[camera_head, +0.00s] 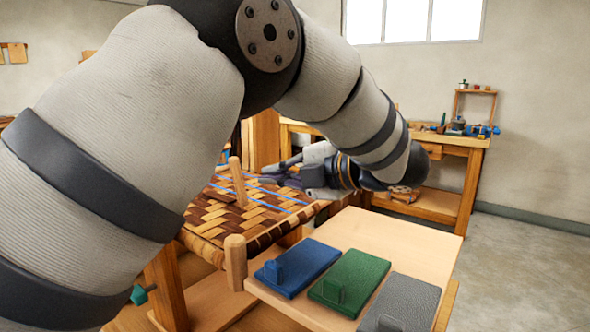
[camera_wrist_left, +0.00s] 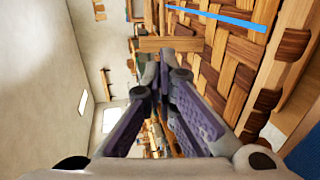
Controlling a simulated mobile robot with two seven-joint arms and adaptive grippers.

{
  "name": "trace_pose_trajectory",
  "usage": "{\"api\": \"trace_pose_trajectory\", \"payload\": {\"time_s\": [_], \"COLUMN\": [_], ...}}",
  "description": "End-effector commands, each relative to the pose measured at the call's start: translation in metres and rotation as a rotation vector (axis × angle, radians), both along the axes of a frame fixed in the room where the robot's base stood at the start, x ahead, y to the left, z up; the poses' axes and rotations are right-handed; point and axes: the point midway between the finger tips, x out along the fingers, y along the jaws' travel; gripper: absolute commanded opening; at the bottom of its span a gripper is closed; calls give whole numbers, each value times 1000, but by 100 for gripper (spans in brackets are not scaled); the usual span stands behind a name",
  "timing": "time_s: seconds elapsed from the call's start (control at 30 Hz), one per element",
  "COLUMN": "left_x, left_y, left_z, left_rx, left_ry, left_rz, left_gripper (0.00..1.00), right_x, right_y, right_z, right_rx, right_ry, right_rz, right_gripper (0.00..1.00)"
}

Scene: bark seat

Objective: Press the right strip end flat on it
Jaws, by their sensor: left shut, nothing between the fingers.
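The woven bark seat (camera_head: 262,215) has a checkered light and dark brown weave in a wooden frame. Thin blue strips (camera_head: 275,190) run across its top, and one blue strip (camera_wrist_left: 222,18) shows on the weave in the wrist view. I cannot tell which strip end is the right one. My left gripper (camera_head: 276,171) is over the far right part of the seat, its fingers pointing left. In the wrist view its fingertips (camera_wrist_left: 164,75) are close together with nothing between them. Whether they touch the seat is unclear. My right gripper is not in view.
A wooden board at the front right holds a blue block (camera_head: 312,262), a green block (camera_head: 358,278) and a grey block (camera_head: 408,300). Wooden posts (camera_head: 236,262) rise at the seat's corners. A workbench (camera_head: 455,145) with tools stands behind. Floor at right is clear.

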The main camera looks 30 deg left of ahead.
Motion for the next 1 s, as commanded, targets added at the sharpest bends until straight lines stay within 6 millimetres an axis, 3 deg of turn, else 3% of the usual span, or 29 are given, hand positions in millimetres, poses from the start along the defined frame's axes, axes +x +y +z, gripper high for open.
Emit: {"api": "trace_pose_trajectory", "payload": {"time_s": [0.2, 0.4, 1.0], "left_x": [3, 5, 14], "left_y": [44, 69, 74], "left_z": [-10, -17, -23], "left_rx": [-1, 0, -1], "left_ry": [0, 0, 4], "left_rz": [2, 1, 0], "left_gripper": [0, 0, 0], "right_x": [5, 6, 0], "right_y": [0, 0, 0], "right_z": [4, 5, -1], "right_rx": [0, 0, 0], "right_ry": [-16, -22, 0], "right_rz": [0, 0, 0], "right_gripper": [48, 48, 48]}}
